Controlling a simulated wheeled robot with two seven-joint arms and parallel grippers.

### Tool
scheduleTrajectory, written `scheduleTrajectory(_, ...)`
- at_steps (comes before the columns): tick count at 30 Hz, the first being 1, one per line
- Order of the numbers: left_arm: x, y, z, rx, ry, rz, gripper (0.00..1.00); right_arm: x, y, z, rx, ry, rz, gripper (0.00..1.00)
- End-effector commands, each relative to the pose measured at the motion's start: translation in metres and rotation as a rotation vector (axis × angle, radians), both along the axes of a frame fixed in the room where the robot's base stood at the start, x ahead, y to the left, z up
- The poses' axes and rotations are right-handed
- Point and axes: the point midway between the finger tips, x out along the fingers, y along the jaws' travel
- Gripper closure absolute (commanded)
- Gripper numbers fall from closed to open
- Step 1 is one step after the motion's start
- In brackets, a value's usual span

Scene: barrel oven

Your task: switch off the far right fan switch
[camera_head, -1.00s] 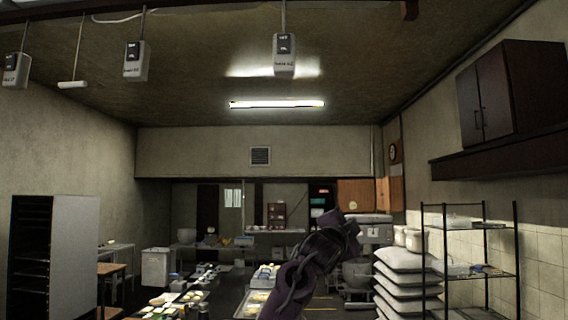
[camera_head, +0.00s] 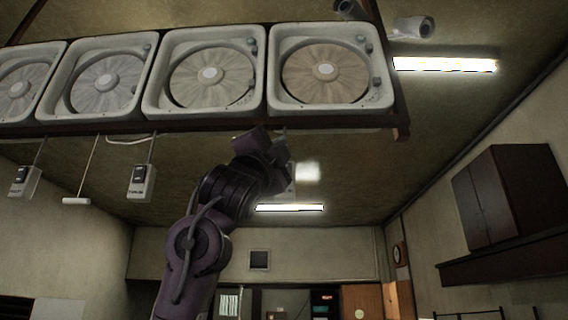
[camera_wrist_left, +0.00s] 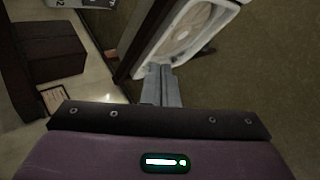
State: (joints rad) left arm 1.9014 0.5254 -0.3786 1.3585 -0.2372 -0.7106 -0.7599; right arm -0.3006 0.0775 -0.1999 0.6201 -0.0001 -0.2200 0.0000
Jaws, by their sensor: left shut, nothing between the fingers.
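The far right switch box (camera_head: 291,182) hangs below the rightmost ceiling fan in the head view. My left gripper and wrist hide most of it; only a pale sliver shows, and its switch face is hidden. My left gripper (camera_head: 280,147) is raised in front of it, just under the fan frame; I cannot tell whether it touches the box. In the left wrist view the gripper's fingers (camera_wrist_left: 160,84) are together and hold nothing. The rightmost fan (camera_head: 323,72) is pale and square; a fan also shows beyond the fingertips in the wrist view (camera_wrist_left: 185,35).
Several square fans sit in a dark frame (camera_head: 200,131) close above my gripper. Another switch box (camera_head: 141,182), a pull cord with a white handle (camera_head: 77,201) and a further switch box (camera_head: 23,182) hang to the left. A dark cabinet (camera_head: 513,195) is on the right wall.

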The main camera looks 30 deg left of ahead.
Motion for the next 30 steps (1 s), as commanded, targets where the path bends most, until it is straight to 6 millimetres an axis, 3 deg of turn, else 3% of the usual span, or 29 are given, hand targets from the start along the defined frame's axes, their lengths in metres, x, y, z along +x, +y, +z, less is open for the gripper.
scheduleTrajectory(13, 0.008, 0.004, 0.002, -0.001, 0.003, 0.0, 1.0, 0.0, -0.001, 0.005, -0.001, 0.0, 0.001, 0.64)
scheduleTrajectory(25, 0.054, 0.032, 0.009, -0.001, 0.005, -0.001, 1.0, 0.0, -0.004, 0.032, -0.004, 0.0, 0.002, 0.64)
scheduleTrajectory(30, 0.068, 0.041, 0.009, -0.002, 0.002, -0.001, 1.0, 0.0, -0.004, 0.027, -0.004, -0.001, 0.002, 0.64)
